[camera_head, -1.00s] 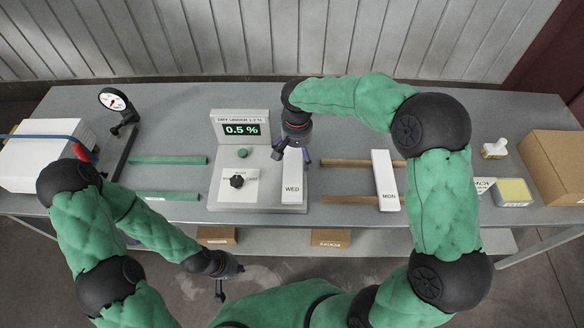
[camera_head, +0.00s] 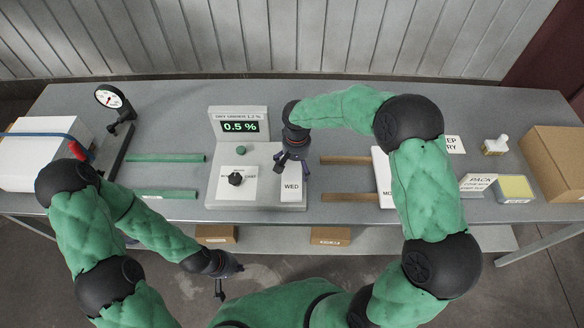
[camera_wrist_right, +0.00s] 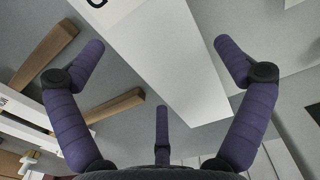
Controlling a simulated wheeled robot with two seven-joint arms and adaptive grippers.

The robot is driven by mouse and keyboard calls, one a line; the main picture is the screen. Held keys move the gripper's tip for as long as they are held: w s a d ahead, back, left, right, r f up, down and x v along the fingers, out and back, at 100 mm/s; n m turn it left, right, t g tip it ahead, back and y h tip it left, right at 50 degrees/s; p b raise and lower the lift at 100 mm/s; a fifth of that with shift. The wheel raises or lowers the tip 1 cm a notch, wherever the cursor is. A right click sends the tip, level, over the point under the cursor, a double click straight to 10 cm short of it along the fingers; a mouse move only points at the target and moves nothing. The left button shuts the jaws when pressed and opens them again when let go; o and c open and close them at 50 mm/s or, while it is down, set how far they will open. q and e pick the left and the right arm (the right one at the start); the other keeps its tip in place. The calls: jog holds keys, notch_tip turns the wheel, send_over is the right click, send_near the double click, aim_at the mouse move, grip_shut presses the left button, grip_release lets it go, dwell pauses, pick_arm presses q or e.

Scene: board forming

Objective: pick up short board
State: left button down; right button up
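A white board marked WED (camera_head: 291,190) lies on the right side of the grey measuring device (camera_head: 262,197). In the right wrist view the white board (camera_wrist_right: 165,60), with part of a letter showing, lies below the open fingers. My right gripper (camera_head: 292,164) is over the far end of this board and covers part of it. In its wrist view the purple fingers (camera_wrist_right: 160,66) are spread wide, with nothing held. Another white board marked MON (camera_head: 382,170) lies on two wooden rails, partly behind my right arm. My left gripper (camera_head: 224,277) hangs low in front of the table; its fingers are unclear.
The device display (camera_head: 240,127) reads 0.5 %. Two green rails (camera_head: 166,158) and a dial gauge (camera_head: 113,98) are on the left. A stamp (camera_head: 495,146), an ink pad (camera_head: 514,188) and a cardboard box (camera_head: 556,160) are on the right.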

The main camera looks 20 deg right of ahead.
aim_at(296, 166)
jog(key=c, duration=1.1)
jog(key=shift+o, duration=0.2)
jog(key=shift+w+r, duration=0.1)
jog(key=shift+r, duration=0.4)
notch_tip(296, 166, up, 2)
jog(key=shift+r, duration=0.1)
jog(key=s+a+r+p, duration=0.1)
jog(key=s+a+r, duration=0.1)
jog(key=s+r, duration=0.2)
notch_tip(296, 166, up, 2)
jog(key=shift+s+r, duration=0.1)
jog(key=shift+s, duration=0.2)
jog(key=s+a+r, duration=0.1)
jog(key=s, duration=0.1)
jog(key=s+a+r, duration=0.1)
jog(key=s, duration=0.2)
jog(key=s+a+r+p, duration=0.1)
jog(key=s+a, duration=0.1)
jog(key=s, duration=0.1)
jog(key=shift+s+r, duration=0.15)
jog(key=shift+r, duration=0.15)
